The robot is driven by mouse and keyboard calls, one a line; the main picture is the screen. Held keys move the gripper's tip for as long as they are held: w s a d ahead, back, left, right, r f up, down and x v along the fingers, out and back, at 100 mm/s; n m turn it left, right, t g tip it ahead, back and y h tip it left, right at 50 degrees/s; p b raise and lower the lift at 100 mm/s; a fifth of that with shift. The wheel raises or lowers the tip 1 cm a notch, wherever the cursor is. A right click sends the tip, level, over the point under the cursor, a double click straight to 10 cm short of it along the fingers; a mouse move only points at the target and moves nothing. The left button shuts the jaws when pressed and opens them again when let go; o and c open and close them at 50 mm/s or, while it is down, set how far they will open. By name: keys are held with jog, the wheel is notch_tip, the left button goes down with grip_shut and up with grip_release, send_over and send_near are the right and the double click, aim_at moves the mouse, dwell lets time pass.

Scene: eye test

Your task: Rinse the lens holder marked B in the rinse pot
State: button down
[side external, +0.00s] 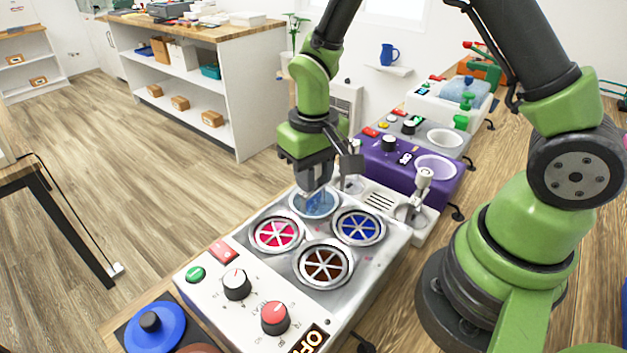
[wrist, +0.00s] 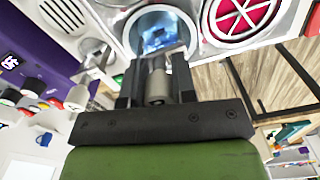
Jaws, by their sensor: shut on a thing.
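My gripper (side external: 312,178) is shut on the pale grey handle of a lens holder (wrist: 157,88), and it points down over an open pot (side external: 294,209) at the far corner of the white machine. This pot has a metal rim and clear, light blue liquid. It also shows in the wrist view (wrist: 133,32). The holder's lower end is over or in the pot; I cannot tell how deep. I see no readable letter on the held holder. A second holder with a pale handle (side external: 424,180) stands to the right, its mark not readable.
Beside the open pot are spoked pots of red (side external: 277,233), blue (side external: 358,227) and brown (side external: 324,265). Knobs (side external: 237,284) line the white machine's front. A purple machine (side external: 385,163) stands behind. A blue lidded item (side external: 153,327) sits at the near left.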

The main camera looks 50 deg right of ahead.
jog(key=shift+r, duration=2.25)
